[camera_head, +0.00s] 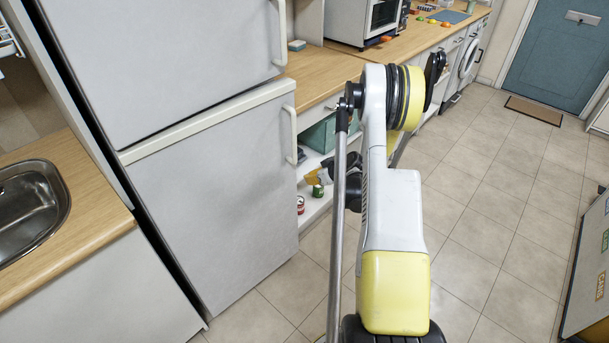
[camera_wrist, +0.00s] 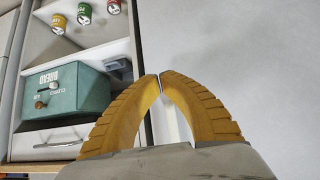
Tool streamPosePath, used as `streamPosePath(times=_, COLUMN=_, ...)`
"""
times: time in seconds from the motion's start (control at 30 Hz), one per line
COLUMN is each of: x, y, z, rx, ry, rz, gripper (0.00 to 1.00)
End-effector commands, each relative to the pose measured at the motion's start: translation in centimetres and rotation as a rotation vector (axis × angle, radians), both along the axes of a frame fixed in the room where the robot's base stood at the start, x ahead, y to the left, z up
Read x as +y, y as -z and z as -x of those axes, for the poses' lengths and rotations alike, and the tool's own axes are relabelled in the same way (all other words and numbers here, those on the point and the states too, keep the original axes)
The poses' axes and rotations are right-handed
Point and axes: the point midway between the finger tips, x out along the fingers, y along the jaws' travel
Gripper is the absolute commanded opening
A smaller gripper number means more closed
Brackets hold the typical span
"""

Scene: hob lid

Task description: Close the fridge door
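The white fridge has an upper door (camera_head: 170,60) and a lower door (camera_head: 215,195), each with a vertical handle on its right side. The lower handle (camera_head: 290,135) is free of my gripper. My gripper (camera_head: 312,177) is just right of the lower door, partly hidden behind my arm. A plain pale surface (camera_wrist: 250,60), apparently the fridge door, fills the right side there.
Open shelves beside the fridge hold a green bread box (camera_wrist: 62,93) and several cans, including a red can (camera_head: 300,205). A wooden counter (camera_head: 325,75) runs above them. A sink (camera_head: 30,205) is at left. Tiled floor (camera_head: 500,200) is clear at right.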

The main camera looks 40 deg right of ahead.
Motion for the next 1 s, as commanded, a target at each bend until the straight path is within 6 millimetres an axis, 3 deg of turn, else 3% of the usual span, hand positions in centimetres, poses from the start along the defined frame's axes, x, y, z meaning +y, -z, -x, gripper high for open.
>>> streamPosePath(times=0.33, x=0.0, y=5.4, z=-5.6, rx=0.0, ry=-0.003, rz=0.003, gripper=0.0)
streamPosePath(times=0.6, x=0.0, y=5.1, z=-8.9, rx=0.001, ry=-0.002, rz=0.004, gripper=0.0)
streamPosePath(times=1.0, x=0.0, y=4.8, z=-9.5, rx=0.0, ry=-0.001, rz=0.004, gripper=0.0)
